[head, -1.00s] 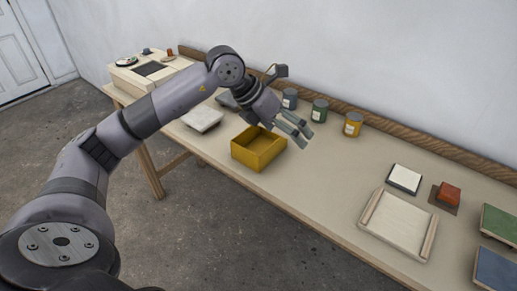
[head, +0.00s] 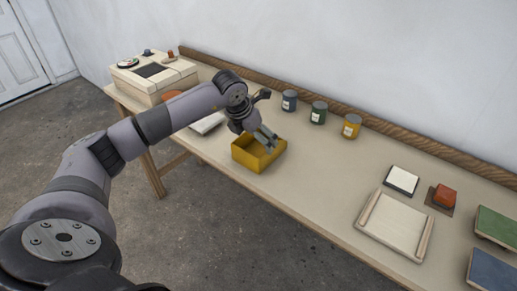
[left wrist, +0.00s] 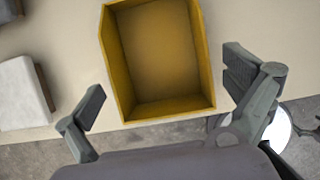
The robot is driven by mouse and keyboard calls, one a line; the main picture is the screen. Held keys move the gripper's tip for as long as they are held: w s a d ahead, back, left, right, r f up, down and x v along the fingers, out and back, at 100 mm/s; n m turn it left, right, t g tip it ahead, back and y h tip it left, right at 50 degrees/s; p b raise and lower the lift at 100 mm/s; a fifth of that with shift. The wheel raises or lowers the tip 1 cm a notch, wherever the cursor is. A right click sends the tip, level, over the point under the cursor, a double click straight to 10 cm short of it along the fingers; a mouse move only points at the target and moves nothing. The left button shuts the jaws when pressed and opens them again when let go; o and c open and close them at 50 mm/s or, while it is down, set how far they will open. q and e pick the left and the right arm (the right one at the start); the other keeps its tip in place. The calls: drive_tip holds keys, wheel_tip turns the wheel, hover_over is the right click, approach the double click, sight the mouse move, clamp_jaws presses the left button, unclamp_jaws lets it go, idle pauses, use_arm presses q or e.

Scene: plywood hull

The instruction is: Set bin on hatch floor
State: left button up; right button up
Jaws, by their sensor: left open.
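The yellow bin (head: 250,160) is an open-topped box standing upright on the table near its front edge, and it looks empty. My left gripper (head: 268,140) is open just above the bin's far right part. In the left wrist view the bin (left wrist: 117,65) lies beyond and between the spread fingers of my left gripper (left wrist: 165,80), with no finger visibly closed on a wall. The plywood hull (head: 140,88) stands at the table's far left end with a dark square hatch (head: 150,70) in its top. The hatch floor cannot be made out. My right gripper is out of view.
A pale slab (head: 207,123) lies left of the bin. Blue-grey (head: 289,101), green (head: 319,113) and yellow (head: 351,127) cans stand behind it. A wooden tray (head: 393,225), a white pad (head: 402,180) and a red block (head: 445,196) lie right.

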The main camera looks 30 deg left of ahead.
sight(262, 151)
use_arm(q)
drive_tip(key=shift+w+f+p, duration=0.3)
drive_tip(key=shift+f+p, duration=0.05)
drive_tip(key=shift+f, duration=0.2)
drive_tip(key=p+x, duration=0.1)
drive_tip(key=x, duration=0.3)
drive_tip(key=shift+w+f, duration=0.1)
drive_tip(key=shift+w, duration=0.1)
drive_tip(key=shift+c, duration=0.2)
drive_tip(key=shift+a, duration=0.1)
drive_tip(key=c, duration=0.8)
drive_tip(key=shift+c, duration=0.4)
